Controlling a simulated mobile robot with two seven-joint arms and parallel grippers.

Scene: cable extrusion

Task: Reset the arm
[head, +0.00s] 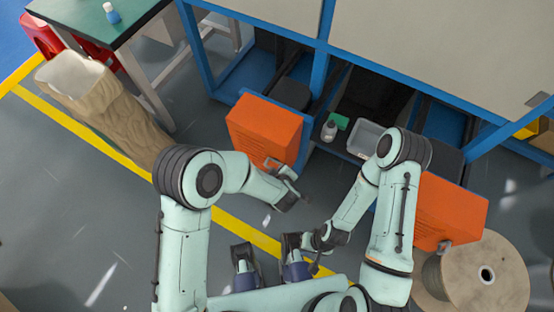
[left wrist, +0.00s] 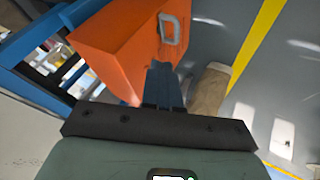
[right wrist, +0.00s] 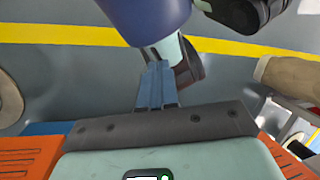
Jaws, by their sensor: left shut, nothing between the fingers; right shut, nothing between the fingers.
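My left gripper (head: 300,196) is shut and empty, just in front of the left orange drawer-like box (head: 264,130). Its closed fingers also show in the left wrist view (left wrist: 161,85), with the box (left wrist: 120,50) and its grey handle (left wrist: 170,32) beyond them; I see no hold on the handle. My right gripper (head: 305,242) reaches in towards my own body, low in the head view. In the right wrist view its fingers (right wrist: 158,85) are shut with nothing between them, close to dark blue parts of my body.
A second orange box (head: 450,208) stands at the right, beside a wooden cable reel (head: 440,285). The blue-framed machine (head: 325,50) spans the back. A tan sack-like column (head: 100,100) and a green table (head: 95,22) stand at left. Grey floor between is clear.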

